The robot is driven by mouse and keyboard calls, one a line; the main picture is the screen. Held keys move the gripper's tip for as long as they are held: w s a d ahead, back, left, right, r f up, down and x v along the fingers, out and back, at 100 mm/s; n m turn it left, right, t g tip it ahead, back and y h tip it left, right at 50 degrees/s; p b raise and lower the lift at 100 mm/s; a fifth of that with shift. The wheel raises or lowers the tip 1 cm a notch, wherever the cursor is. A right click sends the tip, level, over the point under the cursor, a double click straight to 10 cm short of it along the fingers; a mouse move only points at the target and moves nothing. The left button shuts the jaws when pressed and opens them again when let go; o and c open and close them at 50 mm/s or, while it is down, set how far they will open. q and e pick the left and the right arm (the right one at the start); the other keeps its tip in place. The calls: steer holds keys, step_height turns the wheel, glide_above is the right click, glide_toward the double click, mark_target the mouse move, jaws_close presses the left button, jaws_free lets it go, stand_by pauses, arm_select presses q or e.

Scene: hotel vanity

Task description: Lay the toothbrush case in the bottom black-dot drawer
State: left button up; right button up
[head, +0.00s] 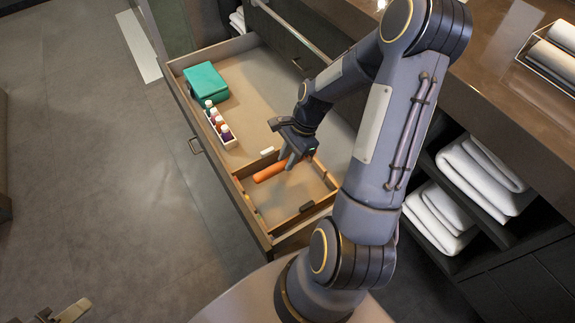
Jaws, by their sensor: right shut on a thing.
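The toothbrush case appears as an orange, rod-like thing (268,172) low inside a wooden compartment at the near end of the open drawer (262,87). My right gripper (289,163) reaches down into that compartment and is shut on the case; its fingers cover the case's right part. I cannot tell whether the case touches the compartment floor. No black dot shows clearly on the drawer. My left gripper (68,313) is only partly in view at the bottom left corner, far from the drawer, and its opening is unclear.
A teal box (205,82) and a white tray of small bottles (220,129) lie in the drawer's left part. A small white tag (267,151) is at the compartment's far wall. Folded towels (480,175) fill shelves at right. The drawer's middle is bare.

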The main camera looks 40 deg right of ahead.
steer(key=shift+f+b, duration=5.7)
steer(key=shift+f, duration=0.65)
steer(key=o, duration=1)
steer(key=shift+o, duration=0.2)
steer(key=p+v, duration=0.3)
steer(key=v, duration=0.4)
steer(key=shift+r+p, duration=0.3)
steer(key=shift+r, duration=0.1)
steer(key=shift+d, duration=0.1)
